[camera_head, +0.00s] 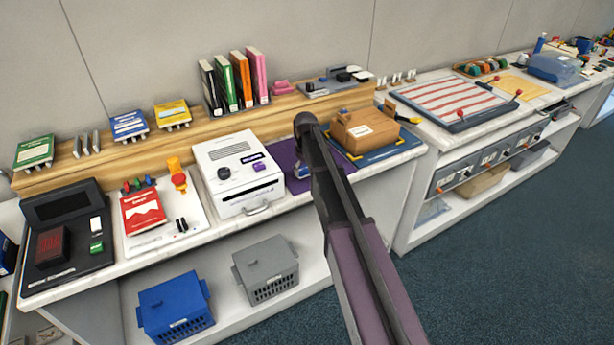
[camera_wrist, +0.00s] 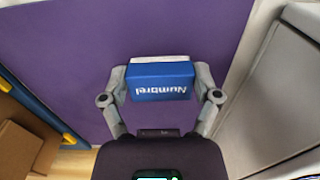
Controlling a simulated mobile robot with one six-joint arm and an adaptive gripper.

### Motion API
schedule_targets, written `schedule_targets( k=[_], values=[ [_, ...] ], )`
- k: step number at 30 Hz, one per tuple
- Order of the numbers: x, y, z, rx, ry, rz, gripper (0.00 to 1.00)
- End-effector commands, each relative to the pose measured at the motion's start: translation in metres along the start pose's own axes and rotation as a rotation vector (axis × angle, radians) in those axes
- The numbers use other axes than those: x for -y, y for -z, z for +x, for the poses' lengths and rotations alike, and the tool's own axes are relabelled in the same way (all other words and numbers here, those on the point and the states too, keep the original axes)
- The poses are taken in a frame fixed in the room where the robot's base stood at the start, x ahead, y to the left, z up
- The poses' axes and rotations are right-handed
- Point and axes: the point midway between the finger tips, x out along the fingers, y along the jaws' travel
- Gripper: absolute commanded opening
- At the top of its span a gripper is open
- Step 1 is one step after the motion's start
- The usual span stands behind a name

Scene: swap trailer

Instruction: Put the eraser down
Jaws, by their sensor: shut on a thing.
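The eraser (camera_wrist: 160,88), with a blue sleeve marked "Numbrel" and a white end, sits between the two fingers of my gripper (camera_wrist: 161,77) in the wrist view. My gripper is shut on it from both sides. A plain purple mat (camera_wrist: 95,50) lies beneath the eraser; I cannot tell whether the eraser touches it. In the head view the purple mat (camera_head: 283,157) shows on the counter, and a bit of the blue eraser (camera_head: 301,171) shows beside my arm, which hides most of the gripper.
A white boxy machine (camera_head: 238,165) stands close left of the mat. A cardboard box (camera_head: 364,132) on a blue tray (camera_head: 402,147) stands to the right. A wooden shelf (camera_head: 285,109) with books runs behind. The mat around the eraser looks bare.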

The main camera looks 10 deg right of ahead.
Motion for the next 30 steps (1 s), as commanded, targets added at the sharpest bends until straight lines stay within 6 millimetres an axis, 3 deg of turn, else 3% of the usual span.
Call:
schedule_targets(
  k=[19,20,21,30],
  values=[
    [0.0007,0.0002,0.0107,0.0,0.0,-0.001,0.42],
    [0.0007,0.0002,0.0098,0.0,0.0,-0.001,0.86],
    [0.0007,0.0003,0.0093,0.0,0.0,-0.001,0.98],
    [0.0009,0.0003,0.0093,0.0,0.0,-0.001,1.0]
  ],
)
